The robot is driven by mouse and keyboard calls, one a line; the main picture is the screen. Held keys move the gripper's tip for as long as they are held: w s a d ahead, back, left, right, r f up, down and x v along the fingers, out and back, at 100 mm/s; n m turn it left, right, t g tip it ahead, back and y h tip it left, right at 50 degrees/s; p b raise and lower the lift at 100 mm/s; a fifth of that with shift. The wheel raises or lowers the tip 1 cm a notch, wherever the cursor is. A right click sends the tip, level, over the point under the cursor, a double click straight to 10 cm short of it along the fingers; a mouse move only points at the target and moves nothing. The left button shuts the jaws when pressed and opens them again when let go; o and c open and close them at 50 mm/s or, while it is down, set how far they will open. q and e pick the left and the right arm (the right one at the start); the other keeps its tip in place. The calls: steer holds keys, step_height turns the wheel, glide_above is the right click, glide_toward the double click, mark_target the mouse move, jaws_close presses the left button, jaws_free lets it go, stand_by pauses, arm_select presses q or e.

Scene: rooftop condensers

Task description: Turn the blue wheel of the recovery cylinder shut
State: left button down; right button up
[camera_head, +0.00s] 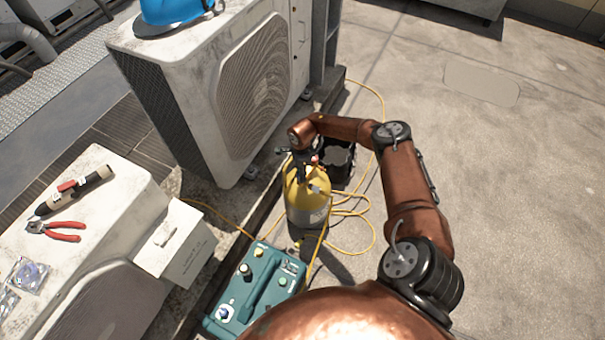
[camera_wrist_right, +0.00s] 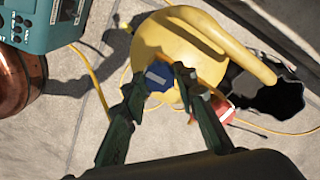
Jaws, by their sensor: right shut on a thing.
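The yellow recovery cylinder (camera_head: 306,196) stands upright on the roof floor in the head view, and its yellow top (camera_wrist_right: 185,45) fills the middle of the right wrist view. The blue wheel (camera_wrist_right: 159,77), with a pale bar across it, sits between the fingers of my right gripper (camera_wrist_right: 158,82). The fingers are shut on it from both sides. A red wheel (camera_wrist_right: 222,109) is beside the right finger. In the head view my right gripper (camera_head: 303,160) is over the cylinder's top, and the blue wheel is hard to make out there. My left gripper is not in view.
A teal machine (camera_head: 262,285) stands in front of the cylinder, with yellow hoses (camera_head: 350,222) looped on the floor. A black bucket-like thing (camera_head: 338,160) is behind the cylinder. Condenser units (camera_head: 170,95) line the left. Pliers (camera_head: 58,232) lie on one. Open floor is at right.

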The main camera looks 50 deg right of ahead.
steer(key=m+p, duration=0.2)
steer(key=m, duration=0.4)
steer(key=shift+s+d+r, duration=0.1)
steer(key=m+p, duration=0.2)
steer(key=m, duration=0.3)
steer(key=shift+m+p, duration=0.4)
steer(key=shift+m, duration=0.5)
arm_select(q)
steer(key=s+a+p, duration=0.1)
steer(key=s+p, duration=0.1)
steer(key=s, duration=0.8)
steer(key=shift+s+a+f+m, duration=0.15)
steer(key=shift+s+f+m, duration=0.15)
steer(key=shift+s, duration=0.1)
arm_select(e)
steer(key=m, duration=0.5)
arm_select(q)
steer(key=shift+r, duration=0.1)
arm_select(e)
steer(key=shift+m, duration=0.3)
steer(key=o, duration=1.2)
steer(key=shift+c, duration=0.2)
